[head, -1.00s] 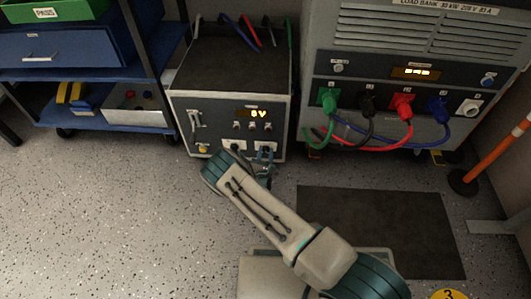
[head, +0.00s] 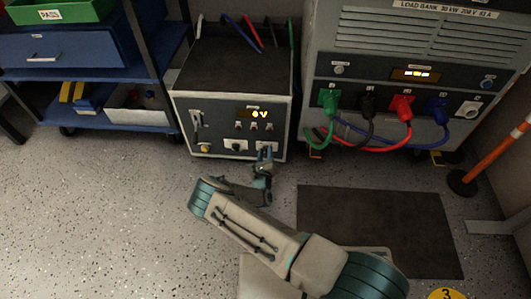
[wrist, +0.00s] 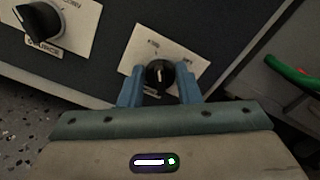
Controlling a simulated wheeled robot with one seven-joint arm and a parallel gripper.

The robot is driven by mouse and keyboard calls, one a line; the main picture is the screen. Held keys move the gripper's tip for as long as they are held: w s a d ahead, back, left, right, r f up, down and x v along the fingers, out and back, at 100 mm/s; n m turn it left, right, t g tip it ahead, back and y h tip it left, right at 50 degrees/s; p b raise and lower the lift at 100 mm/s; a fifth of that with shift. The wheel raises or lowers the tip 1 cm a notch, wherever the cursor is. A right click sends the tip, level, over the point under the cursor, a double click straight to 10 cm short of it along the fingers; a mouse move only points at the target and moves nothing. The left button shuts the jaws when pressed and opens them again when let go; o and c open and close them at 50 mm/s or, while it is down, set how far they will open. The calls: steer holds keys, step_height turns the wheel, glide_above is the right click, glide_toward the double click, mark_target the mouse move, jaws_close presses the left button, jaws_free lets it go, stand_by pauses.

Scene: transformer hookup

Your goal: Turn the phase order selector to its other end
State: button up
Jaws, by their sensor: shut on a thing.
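The phase order selector (wrist: 160,73) is a black round knob with a light pointer mark, on a white label plate (wrist: 138,50) in the wrist view. My gripper (wrist: 159,88) has its blue fingers on both sides of the knob, shut on it. The lettering on the plate is too blurred to read surely. In the head view my gripper (head: 264,158) is at the lower right front of the grey transformer box (head: 184,127), hiding most of the selector there.
Another black knob (wrist: 42,20) on its own plate is at upper left in the wrist view. The load bank (head: 325,95) with coloured cables stands to the right of the box. A blue cart (head: 75,70) is at left. Open speckled floor lies in front.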

steer(key=shift+f+n, duration=0.1)
steer(key=shift+n, duration=0.5)
steer(key=o, duration=1)
steer(key=shift+c, duration=0.2)
